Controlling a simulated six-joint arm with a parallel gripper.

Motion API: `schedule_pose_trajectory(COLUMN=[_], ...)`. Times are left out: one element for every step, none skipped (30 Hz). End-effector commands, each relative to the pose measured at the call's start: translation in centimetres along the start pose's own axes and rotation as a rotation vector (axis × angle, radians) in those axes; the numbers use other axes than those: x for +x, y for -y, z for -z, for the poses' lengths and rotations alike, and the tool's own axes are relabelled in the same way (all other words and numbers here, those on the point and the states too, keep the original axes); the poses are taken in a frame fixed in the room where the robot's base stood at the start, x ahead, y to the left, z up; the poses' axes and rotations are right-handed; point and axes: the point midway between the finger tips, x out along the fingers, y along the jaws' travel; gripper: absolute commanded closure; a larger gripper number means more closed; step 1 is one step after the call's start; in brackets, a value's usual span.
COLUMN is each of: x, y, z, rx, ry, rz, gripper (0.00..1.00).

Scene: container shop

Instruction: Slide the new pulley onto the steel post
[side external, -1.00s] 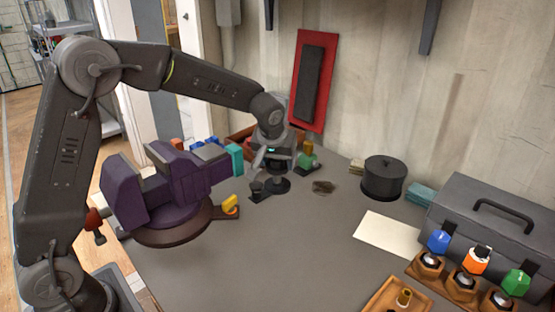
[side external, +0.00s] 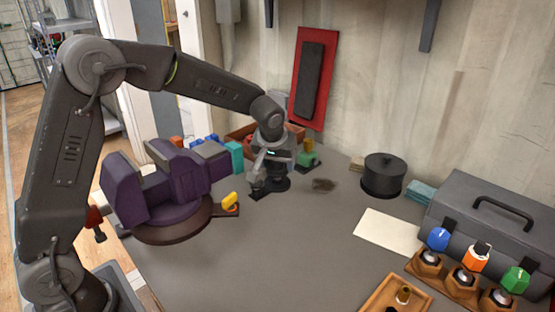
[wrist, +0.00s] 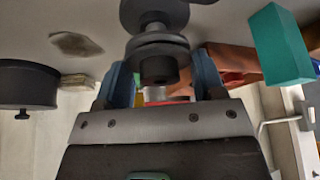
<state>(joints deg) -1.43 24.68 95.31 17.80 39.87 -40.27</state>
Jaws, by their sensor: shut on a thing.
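My gripper (side external: 258,181) is low over the back of the bench, right of the purple vise. The wrist view shows its two blue fingers (wrist: 162,78) on either side of a dark, stepped round part, which I take to be the pulley (wrist: 158,50). My gripper is shut on it. A wider dark disc (wrist: 155,14) lies past the pulley. A dark round base (side external: 279,184) sits just right of my gripper in the side view. I cannot make out the steel post; a pale metal bit shows between the fingers, but I cannot tell what it is.
The purple vise (side external: 178,185) stands close on the left, with a yellow piece (side external: 230,201) beside it. A teal block (wrist: 282,45) stands near. A black pot (side external: 382,178) and a grey toolbox (side external: 495,220) are on the right. The front middle of the bench is clear.

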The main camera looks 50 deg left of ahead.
Motion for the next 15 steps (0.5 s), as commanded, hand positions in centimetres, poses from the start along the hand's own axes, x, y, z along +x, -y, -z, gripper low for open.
schedule_pose_trajectory(x=[0.07,0.12,0.20,0.25,0.30,0.37,0.42,0.47,0.54,0.59,0.64,0.71,0.76,0.81,0.88], y=[-0.01,-0.02,-0.02,-0.02,-0.02,-0.02,-0.02,-0.02,-0.01,-0.01,-0.01,-0.01,0.00,0.00,0.00], z=[-0.01,-0.03,-0.06,-0.09,-0.11,-0.14,-0.17,-0.19,-0.23,-0.25,-0.28,-0.31,-0.34,-0.36,-0.40], rx=[0.000,0.000,0.000,0.000,0.000,0.000,0.000,0.001,0.001,0.001,0.001,0.001,0.001,0.001,0.001], ry=[-0.001,-0.001,-0.001,-0.001,-0.001,-0.001,-0.001,-0.001,-0.001,-0.001,-0.001,-0.001,-0.001,-0.001,-0.001], rz=[-0.001,-0.001,-0.001,-0.001,-0.001,-0.001,-0.001,-0.001,-0.001,-0.001,0.000,0.000,0.000,0.000,0.000], gripper=[0.68,0.68,0.68,0.68,0.68,0.68,0.68,0.68,0.68,0.68,0.68,0.68,0.68,0.68,0.68])
